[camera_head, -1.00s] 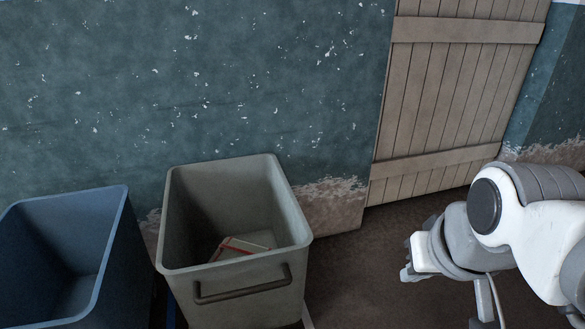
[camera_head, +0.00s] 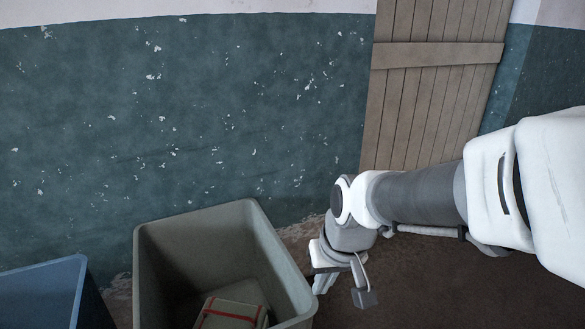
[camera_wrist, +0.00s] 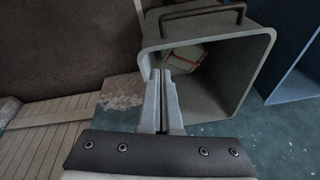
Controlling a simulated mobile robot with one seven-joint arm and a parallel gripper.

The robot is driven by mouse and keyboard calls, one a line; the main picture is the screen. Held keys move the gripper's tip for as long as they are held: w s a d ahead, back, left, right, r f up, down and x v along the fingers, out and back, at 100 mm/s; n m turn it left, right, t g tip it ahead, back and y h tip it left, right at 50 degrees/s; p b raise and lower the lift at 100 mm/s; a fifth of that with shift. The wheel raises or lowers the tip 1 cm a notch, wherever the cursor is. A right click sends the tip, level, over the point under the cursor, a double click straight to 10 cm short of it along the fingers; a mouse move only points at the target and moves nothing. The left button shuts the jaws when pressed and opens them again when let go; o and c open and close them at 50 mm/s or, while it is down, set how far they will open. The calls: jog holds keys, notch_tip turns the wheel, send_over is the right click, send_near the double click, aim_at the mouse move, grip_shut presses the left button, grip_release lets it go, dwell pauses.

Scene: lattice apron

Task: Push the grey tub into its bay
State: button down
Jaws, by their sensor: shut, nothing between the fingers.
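The grey tub (camera_head: 262,232) stands open-topped at the bottom middle of the head view, close to the teal wall. A box with red bands (camera_head: 230,313) lies inside it. In the wrist view the tub (camera_wrist: 262,42) fills the upper middle, with its dark handle (camera_wrist: 203,12) at the top edge. My gripper (camera_wrist: 161,73) is shut and empty, its fingertips in front of the tub's left rim in that view. Whether they touch the rim I cannot tell. In the head view my gripper hangs beside the tub's right side. The bay's edges are not clearly visible.
A blue tub (camera_head: 42,292) stands to the left of the grey one and also shows in the wrist view (camera_wrist: 295,72). The teal wall (camera_head: 180,120) and a plank door (camera_head: 425,80) are behind. Dark floor (camera_head: 440,290) lies open at the right.

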jog(key=w+a+f+n+g+p, duration=0.1)
jog(key=w+a+f+g, duration=0.1)
jog(key=a+f, duration=0.65)
jog(key=s+a+f+n+h+b, duration=0.1)
jog(key=a+f, duration=0.1)
jog(key=f, duration=0.9)
jog(key=s+a+f+n+b, duration=0.1)
jog(key=a+f, duration=0.2)
jog(key=f, duration=0.8)
jog(key=shift+a+f+g+h, duration=0.25)
jog(key=shift+f+g+h, duration=0.05)
jog(key=shift+f+h, duration=0.1)
jog(key=shift+s+d, duration=0.1)
jog(key=shift+s, duration=0.1)
